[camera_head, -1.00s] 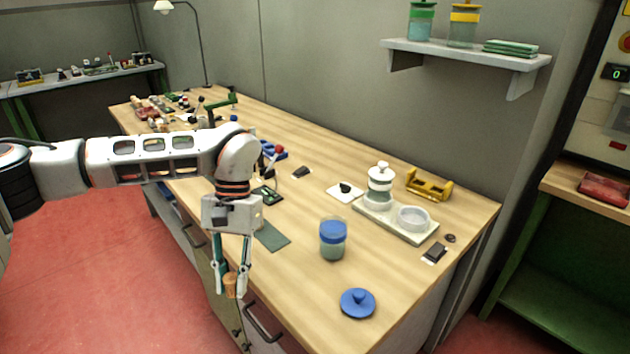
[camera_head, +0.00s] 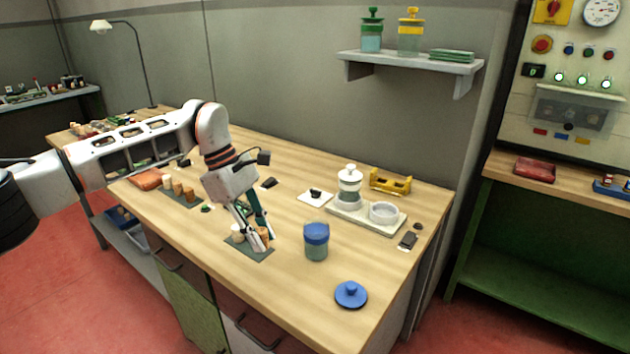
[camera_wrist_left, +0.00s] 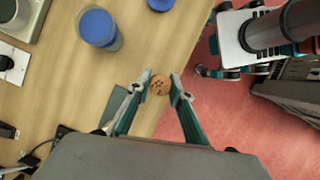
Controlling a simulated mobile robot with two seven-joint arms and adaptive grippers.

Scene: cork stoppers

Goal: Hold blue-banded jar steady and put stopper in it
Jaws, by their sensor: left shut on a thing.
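The blue-banded jar (camera_head: 316,245) stands upright on the table, apart from my grippers; it shows from above in the left wrist view (camera_wrist_left: 98,28). A blue lid (camera_head: 351,294) with a knob lies nearer the table's front corner. My left gripper (camera_head: 262,240) is left of the jar, above or at a small dark green mat (camera_head: 262,255). It is shut on a brown cork stopper (camera_wrist_left: 160,84), whose round top shows between the fingertips. A gripper with teal parts, seemingly my right one, shows at the upper right of the left wrist view (camera_wrist_left: 225,72); its jaws are unclear.
A pale tray (camera_head: 370,218) with a white-lidded jar (camera_head: 349,187) and a shallow dish (camera_head: 384,212) stands behind the blue-banded jar. A yellow holder (camera_head: 390,181) is beyond it. Several corks (camera_head: 178,188) stand at the left. The table between mat and jar is clear.

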